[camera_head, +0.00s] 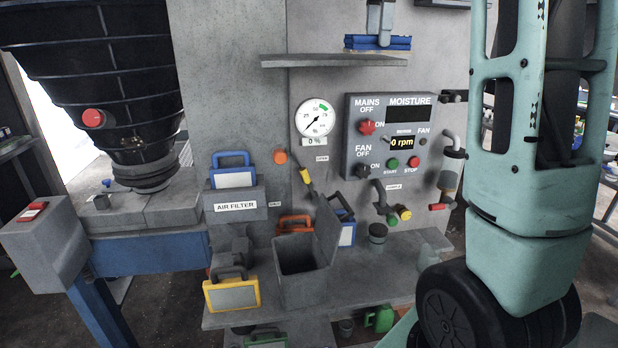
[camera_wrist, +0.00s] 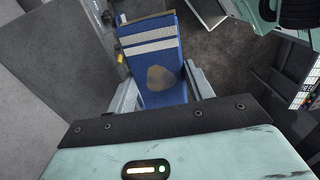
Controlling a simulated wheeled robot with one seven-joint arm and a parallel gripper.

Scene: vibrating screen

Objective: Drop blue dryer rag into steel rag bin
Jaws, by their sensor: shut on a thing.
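The blue rag (camera_head: 377,42) is a folded blue bundle at the top of the head view, on or just above a grey wall shelf. My gripper (camera_head: 379,30) points down and is shut on it. In the wrist view the rag (camera_wrist: 177,54) is blue with pale stripes and a grey-brown patch, between the two fingers of my gripper (camera_wrist: 163,90). The steel rag bin (camera_head: 302,287) is an open grey box with its lid raised, on the lower bench in the head view, below and left of my gripper. Its inside looks dark.
The shelf (camera_head: 335,61) juts out above the gauge and control panel (camera_head: 389,135). A yellow-framed filter (camera_head: 231,295) stands left of the bin, and a blue-framed one (camera_head: 347,232) behind it at right. Valves and handles stick out right of the bin. My arm fills the right side.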

